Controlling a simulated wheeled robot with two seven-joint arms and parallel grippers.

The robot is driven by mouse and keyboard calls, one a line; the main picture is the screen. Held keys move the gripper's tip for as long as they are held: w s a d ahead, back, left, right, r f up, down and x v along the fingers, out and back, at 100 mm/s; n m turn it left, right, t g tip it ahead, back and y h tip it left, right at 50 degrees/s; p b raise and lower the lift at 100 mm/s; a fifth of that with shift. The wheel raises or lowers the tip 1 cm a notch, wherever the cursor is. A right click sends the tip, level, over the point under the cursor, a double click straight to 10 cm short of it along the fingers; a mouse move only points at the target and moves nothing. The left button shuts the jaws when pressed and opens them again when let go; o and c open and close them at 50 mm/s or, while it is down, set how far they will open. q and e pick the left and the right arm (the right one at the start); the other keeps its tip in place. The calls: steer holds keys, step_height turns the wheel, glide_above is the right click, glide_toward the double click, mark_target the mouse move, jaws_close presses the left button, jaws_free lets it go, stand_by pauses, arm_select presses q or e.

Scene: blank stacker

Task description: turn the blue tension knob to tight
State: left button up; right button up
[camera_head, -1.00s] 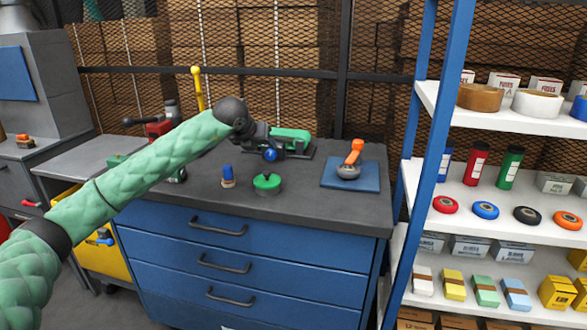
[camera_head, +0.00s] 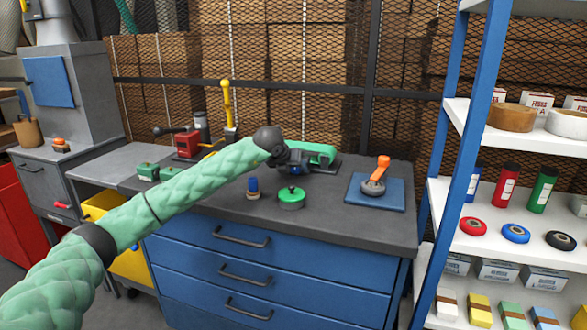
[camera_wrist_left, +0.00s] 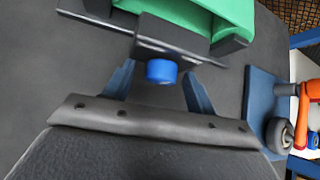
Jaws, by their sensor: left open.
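The blue tension knob (camera_wrist_left: 161,71) sticks out of the front of a green machine (camera_wrist_left: 215,15) in the left wrist view. The machine also shows at the back of the bench in the head view (camera_head: 318,153). My left gripper (camera_wrist_left: 158,84) is open, with one dark blue finger on each side of the knob and visible gaps between. I cannot tell whether the fingertips reach past the knob's face. In the head view my left gripper (camera_head: 292,160) is at the machine's front, and the knob is largely hidden there. My right gripper is not in view.
On the bench (camera_head: 340,225) stand a small blue-topped piece (camera_head: 253,188) and a round green-lidded tin (camera_head: 291,198) in front. A blue pad (camera_head: 390,196) with an orange-handled tool (camera_head: 376,176) lies right. A blue-framed shelf (camera_head: 470,140) stands further right.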

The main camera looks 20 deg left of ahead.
arm_select(q)
steer(key=shift+c, duration=0.5)
steer(key=c, duration=0.9)
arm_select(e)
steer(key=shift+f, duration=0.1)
